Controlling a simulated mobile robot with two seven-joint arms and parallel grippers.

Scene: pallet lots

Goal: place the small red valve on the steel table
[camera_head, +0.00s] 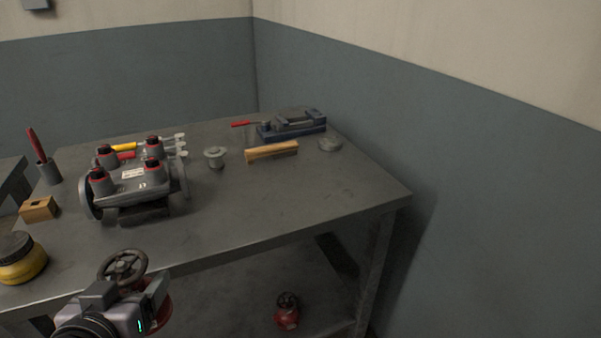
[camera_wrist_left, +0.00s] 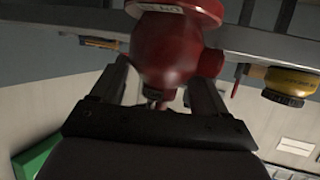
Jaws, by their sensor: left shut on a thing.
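My left gripper (camera_head: 150,294) is shut on a red valve with a dark handwheel (camera_head: 122,266). It is at the near edge of the steel table (camera_head: 250,215), low in the head view. In the left wrist view the red valve body (camera_wrist_left: 172,52) sits between the two fingers (camera_wrist_left: 160,92). From these views I cannot tell whether the valve touches the table. A second red valve (camera_head: 287,316) with a dark handwheel stands on the lower shelf. My right gripper is not in view.
A grey manifold (camera_head: 135,185) stands on the table's left half. A yellow jar (camera_head: 22,267), wooden block (camera_head: 39,208), grey flanged part (camera_head: 215,156), wooden handle (camera_head: 271,151), blue vise (camera_head: 292,127) and grey disc (camera_head: 330,145) are around it. The table's front right is clear.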

